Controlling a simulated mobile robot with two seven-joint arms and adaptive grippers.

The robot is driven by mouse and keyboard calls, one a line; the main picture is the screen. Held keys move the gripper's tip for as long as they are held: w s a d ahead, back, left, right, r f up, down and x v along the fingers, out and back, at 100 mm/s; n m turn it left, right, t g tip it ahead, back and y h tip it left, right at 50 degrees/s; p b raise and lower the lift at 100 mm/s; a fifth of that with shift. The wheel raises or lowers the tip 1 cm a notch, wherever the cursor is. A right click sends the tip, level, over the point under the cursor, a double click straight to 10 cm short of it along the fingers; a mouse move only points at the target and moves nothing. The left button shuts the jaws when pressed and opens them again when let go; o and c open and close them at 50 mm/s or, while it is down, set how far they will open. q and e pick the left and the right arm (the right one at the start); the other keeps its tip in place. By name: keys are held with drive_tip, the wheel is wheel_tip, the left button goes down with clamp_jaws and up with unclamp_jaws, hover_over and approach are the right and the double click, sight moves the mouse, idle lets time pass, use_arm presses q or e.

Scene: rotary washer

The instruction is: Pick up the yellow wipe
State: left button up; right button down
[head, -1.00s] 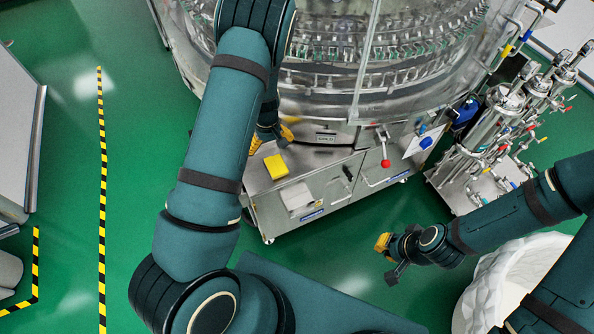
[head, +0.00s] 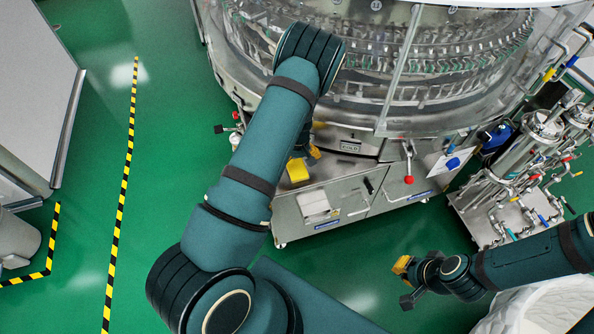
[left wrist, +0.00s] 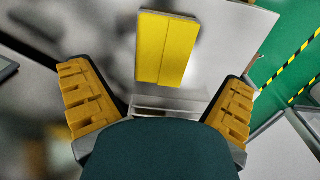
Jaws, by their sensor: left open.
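The yellow wipe (head: 298,171) is a flat yellow block on the metal ledge at the front of the round washer machine. In the left wrist view the wipe (left wrist: 166,48) lies ahead of my left gripper (left wrist: 156,95), between the lines of its fingers and apart from them. This gripper is open and empty, with its yellow finger pads wide apart. In the head view my left gripper (head: 312,152) is mostly hidden behind my arm, just beyond the wipe. My right gripper (head: 404,282) is open and empty over the green floor.
A white box-like item (head: 314,206) is on the cabinet in front of the wipe. The round glass-walled machine (head: 400,70) rises behind. A red-knobbed lever (head: 408,180) is to the right. A pipe-and-filter cart (head: 520,170) stands farther right. Green floor (head: 170,150) is clear at left.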

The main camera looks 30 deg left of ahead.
sight(297, 169)
use_arm(q)
drive_tip(key=f, duration=0.2)
drive_tip(key=f+b, duration=0.1)
drive_tip(key=f, duration=0.1)
drive_tip(key=shift+s, duration=0.3)
drive_tip(key=shift+f, duration=0.35)
drive_tip(key=c, duration=1)
wheel_tip(297, 169, up, 10)
drive_tip(key=shift+r+p, duration=0.1)
drive_tip(key=shift+p, duration=1.1)
